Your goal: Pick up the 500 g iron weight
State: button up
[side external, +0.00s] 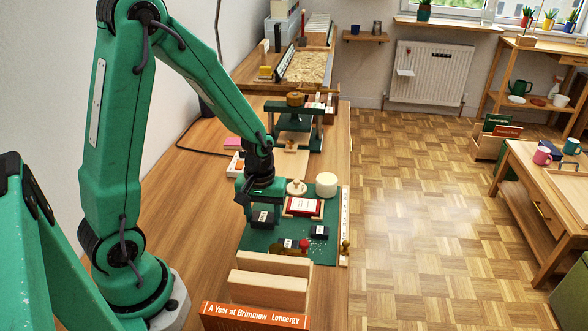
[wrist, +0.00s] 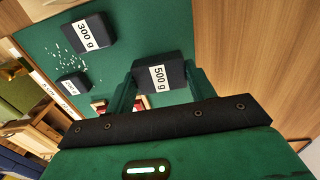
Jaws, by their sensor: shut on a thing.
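The 500 g iron weight (wrist: 172,67) is a dark block with a white label, between the two green fingers of my gripper (wrist: 160,85) in the wrist view. My gripper (side external: 262,208) is shut on it. In the side view the weight (side external: 262,217) shows under my wrist, over the left part of the green mat (side external: 262,245). I cannot tell whether it touches the mat. The fingers hide parts of its sides.
A 300 g weight (wrist: 88,34) and a smaller dark weight (wrist: 72,84) lie on the mat beside scattered white bits. A red-framed card (side external: 303,206), a cream cylinder (side external: 327,184) and wooden blocks (side external: 270,277) stand close by. A green press-like frame (side external: 295,122) stands behind.

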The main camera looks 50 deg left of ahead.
aim_at(264, 218)
jog(key=r, duration=0.3)
jog(key=shift+d, duration=0.4)
jog(key=s+d+r, duration=0.1)
jog(key=d+r, duration=0.1)
jog(key=d, duration=0.1)
jog(key=s+d+r, duration=0.1)
jog(key=d+r, duration=0.1)
jog(key=d, duration=0.1)
jog(key=s+d+r, duration=0.2)
jog(key=d, duration=0.2)
jog(key=shift+d+r, duration=0.1)
jog(key=shift+r, duration=0.1)
